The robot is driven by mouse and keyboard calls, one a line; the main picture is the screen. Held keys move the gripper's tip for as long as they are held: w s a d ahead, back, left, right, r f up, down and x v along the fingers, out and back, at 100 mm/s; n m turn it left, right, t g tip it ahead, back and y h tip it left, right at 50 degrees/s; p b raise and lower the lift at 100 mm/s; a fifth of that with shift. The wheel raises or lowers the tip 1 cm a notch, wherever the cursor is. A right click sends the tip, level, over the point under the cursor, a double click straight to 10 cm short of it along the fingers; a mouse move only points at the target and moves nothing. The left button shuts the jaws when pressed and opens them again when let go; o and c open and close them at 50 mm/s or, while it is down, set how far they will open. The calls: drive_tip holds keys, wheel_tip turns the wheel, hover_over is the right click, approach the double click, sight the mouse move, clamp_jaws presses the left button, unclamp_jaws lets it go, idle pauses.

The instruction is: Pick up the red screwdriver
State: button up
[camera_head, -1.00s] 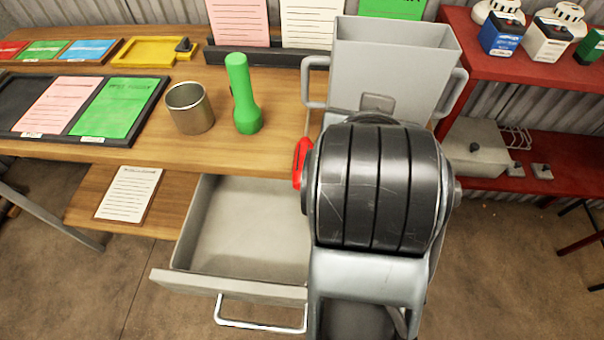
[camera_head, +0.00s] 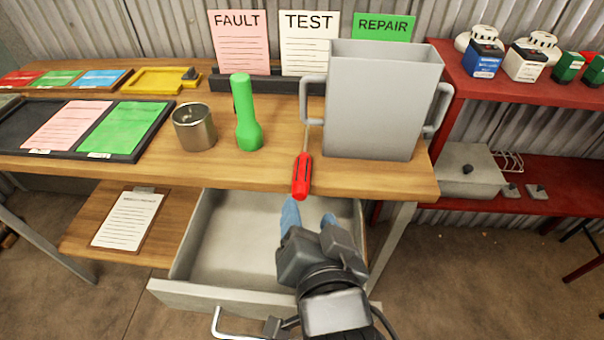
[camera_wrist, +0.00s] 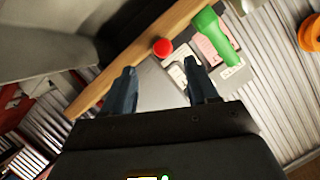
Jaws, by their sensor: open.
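The red screwdriver (camera_head: 302,176) lies on the wooden table (camera_head: 270,172) at its front edge, with its handle toward me and its thin shaft pointing back beside the grey bin. In the wrist view its red handle (camera_wrist: 162,47) shows end-on, beyond and between the fingertips. My gripper (camera_head: 310,208) is open and empty over the open drawer, just in front of the handle and apart from it. Its two blue-grey fingers also show in the wrist view (camera_wrist: 164,80).
A grey two-handled bin (camera_head: 385,105) stands right of the screwdriver. A green flashlight (camera_head: 246,115) and a metal cup (camera_head: 194,128) stand to the left. The open drawer (camera_head: 225,240) juts out below the table. A red shelf (camera_head: 510,85) is at the right.

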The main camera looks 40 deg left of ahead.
sight(301, 196)
drive_tip(key=shift+x, duration=3.05)
drive_tip(key=shift+s+a, duration=0.15)
drive_tip(key=shift+s, duration=0.05)
clamp_jaws()
